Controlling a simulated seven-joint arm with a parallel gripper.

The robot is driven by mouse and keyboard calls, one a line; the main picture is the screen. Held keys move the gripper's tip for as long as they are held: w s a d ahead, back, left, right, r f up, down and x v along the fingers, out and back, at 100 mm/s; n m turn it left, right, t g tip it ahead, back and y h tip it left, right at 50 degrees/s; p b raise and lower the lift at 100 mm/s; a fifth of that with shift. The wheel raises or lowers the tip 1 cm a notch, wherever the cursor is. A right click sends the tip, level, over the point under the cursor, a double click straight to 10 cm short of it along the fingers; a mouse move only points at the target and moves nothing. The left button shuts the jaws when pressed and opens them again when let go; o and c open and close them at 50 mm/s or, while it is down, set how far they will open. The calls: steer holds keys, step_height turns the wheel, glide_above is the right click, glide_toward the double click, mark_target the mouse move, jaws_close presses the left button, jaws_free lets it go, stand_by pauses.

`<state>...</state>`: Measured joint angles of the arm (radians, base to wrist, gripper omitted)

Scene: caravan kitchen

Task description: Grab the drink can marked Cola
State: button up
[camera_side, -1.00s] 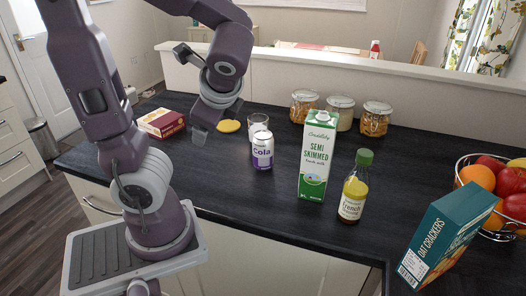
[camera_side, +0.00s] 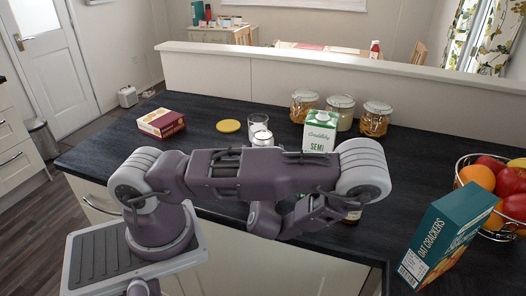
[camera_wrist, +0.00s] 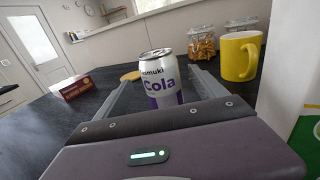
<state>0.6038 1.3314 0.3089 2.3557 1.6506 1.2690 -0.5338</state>
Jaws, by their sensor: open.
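The Cola can (camera_wrist: 160,80), white and purple with a silver top, stands upright on the dark worktop. In the wrist view it is ahead of the palm, between the two jaw fingers as seen from the wrist. My gripper (camera_wrist: 166,76) is open, one finger to each side of the can; I cannot tell whether either touches it.
The milk carton (camera_side: 319,132) stands right of the can, close to my gripper. A yellow mug (camera_wrist: 239,56) shows in the wrist view. A snack box (camera_side: 161,123) and yellow lid (camera_side: 228,126) are left; a cracker box (camera_side: 446,236) is right.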

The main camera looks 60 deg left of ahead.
steer(key=x, duration=0.6)
steer(key=shift+w+a+f, duration=0.2)
steer(key=shift+w+a, duration=0.05)
steer(key=shift+a, duration=0.1)
steer(key=shift+c, duration=0.4)
jaws_close()
